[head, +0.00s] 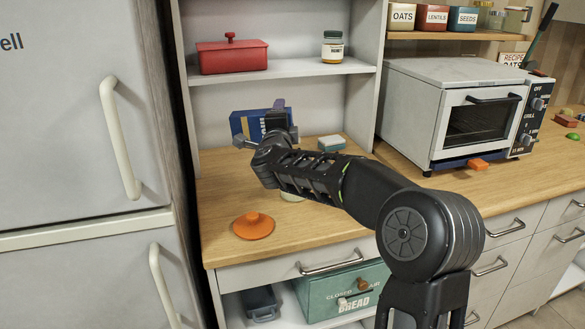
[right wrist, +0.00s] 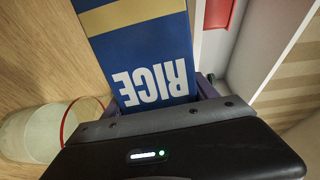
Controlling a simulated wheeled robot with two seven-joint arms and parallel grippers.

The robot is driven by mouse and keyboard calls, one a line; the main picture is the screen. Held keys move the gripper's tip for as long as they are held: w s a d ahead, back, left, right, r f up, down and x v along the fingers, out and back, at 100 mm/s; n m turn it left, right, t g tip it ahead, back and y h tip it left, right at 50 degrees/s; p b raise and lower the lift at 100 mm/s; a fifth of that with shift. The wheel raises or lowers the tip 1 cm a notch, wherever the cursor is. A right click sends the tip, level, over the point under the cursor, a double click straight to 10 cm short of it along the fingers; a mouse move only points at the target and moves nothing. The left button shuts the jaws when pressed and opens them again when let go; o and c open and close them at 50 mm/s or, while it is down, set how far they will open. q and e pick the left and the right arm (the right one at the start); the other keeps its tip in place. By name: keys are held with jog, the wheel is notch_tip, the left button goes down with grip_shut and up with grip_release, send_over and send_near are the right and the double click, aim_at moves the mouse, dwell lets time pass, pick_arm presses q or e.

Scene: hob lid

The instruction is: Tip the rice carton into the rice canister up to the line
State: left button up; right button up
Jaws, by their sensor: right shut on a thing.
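The rice carton (head: 246,122) is blue with white lettering, at the back of the wooden counter in the head view. In the right wrist view the carton (right wrist: 140,50) shows a yellow band and the word RICE upside down. My right gripper (head: 277,116) is shut on the carton. A clear canister (right wrist: 32,132) with a red line around it is left of the gripper in the right wrist view. In the head view my arm hides most of the canister; a pale part (head: 292,198) shows beneath it. I cannot tell any fill level. My left gripper is not in view.
An orange lid-like disc with a knob (head: 254,227) lies at the counter's front left. A blue and white sponge (head: 331,144) lies behind my arm. A shelf (head: 300,67) with a red pot (head: 232,56) is above. A toaster oven (head: 450,110) stands right.

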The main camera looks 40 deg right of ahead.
jog(key=shift+s+d+r+m+b, duration=0.1)
jog(key=shift+s+m+b, duration=0.05)
jog(key=shift+m+b, duration=0.2)
jog(key=shift+r+m, duration=0.15)
jog(key=shift+m, duration=0.1)
jog(key=shift+s+d+r+m+b, duration=0.15)
jog(key=shift+s+d+m+b, duration=0.1)
jog(key=shift+m+b, duration=0.55)
dwell(4.8)
